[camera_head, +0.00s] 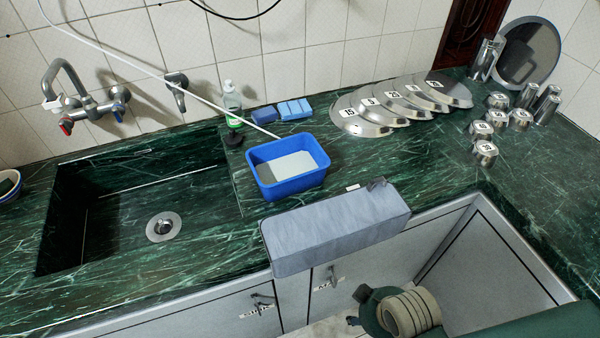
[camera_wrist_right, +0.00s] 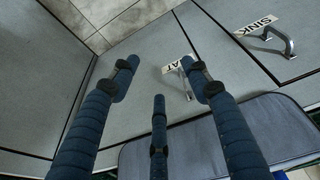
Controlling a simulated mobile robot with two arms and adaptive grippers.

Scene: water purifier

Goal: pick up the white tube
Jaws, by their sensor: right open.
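The white tube (camera_head: 150,72) is long and thin. It slants down in front of the tiled wall from the upper left, and its lower end is by the back rim of the blue basin (camera_head: 290,184). My right gripper (camera_wrist_right: 160,85) is open and empty in the right wrist view, its dark blue fingers spread in front of the cabinet doors. In the head view my right arm is at the bottom right, below the counter edge and well away from the tube; its fingers are mostly hidden there. My left gripper is not in view.
A grey box (camera_head: 335,230) lies over the counter's front edge, between my right arm and the basin. The sink (camera_head: 120,215) and taps (camera_head: 85,100) are left. A soap bottle (camera_head: 232,100), blue sponges (camera_head: 295,108), metal plates (camera_head: 400,103) and several cups (camera_head: 484,152) stand behind.

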